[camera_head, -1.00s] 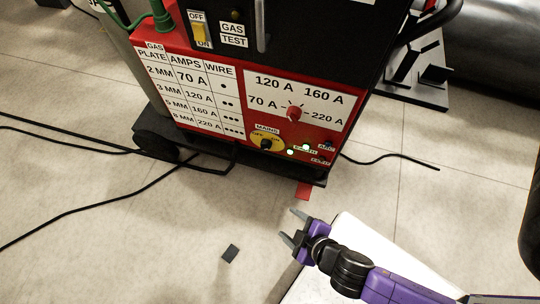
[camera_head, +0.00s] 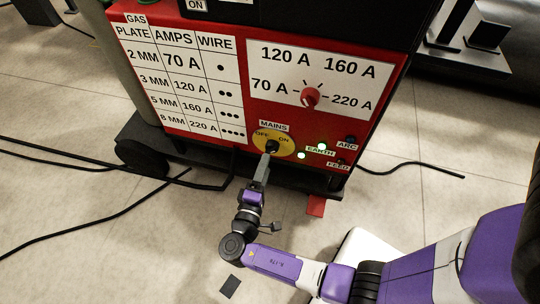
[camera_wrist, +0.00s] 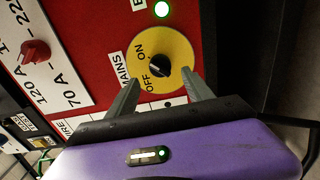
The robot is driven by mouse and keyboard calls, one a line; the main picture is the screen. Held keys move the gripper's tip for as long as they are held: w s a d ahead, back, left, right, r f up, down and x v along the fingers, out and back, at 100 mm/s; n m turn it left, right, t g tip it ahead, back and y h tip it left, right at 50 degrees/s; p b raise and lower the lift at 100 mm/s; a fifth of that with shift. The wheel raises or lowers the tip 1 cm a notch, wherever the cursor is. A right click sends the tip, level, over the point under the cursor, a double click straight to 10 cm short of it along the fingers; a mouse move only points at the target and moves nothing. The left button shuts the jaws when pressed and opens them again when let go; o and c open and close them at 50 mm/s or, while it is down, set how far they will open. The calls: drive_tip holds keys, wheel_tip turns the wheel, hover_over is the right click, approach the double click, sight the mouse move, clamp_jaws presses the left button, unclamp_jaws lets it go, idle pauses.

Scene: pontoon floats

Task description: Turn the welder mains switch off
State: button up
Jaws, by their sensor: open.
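The mains switch is a black knob (camera_wrist: 158,66) on a round yellow plate marked OFF and ON, low on the red front of the welder (camera_head: 238,85). In the head view the knob (camera_head: 271,146) shows just beyond my fingertips. My gripper (camera_head: 263,168) reaches up to the plate from below. In the wrist view my gripper (camera_wrist: 161,77) is open, with one finger on each side of the plate's lower part. The knob lies ahead between the fingertips, not gripped. I cannot tell for sure which mark the knob points at.
A red current knob (camera_head: 310,97) sits above the switch. A green lamp (camera_head: 322,146) glows to its right, near the EARTH label. Black cables (camera_head: 70,149) lie on the floor at left. A small dark piece (camera_head: 230,286) lies on open floor in front.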

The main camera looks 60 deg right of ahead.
sight(272, 148)
drive_tip(key=b+x, duration=0.1)
drive_tip(key=x, duration=0.5)
drive_tip(key=shift+d, duration=0.1)
clamp_jaws()
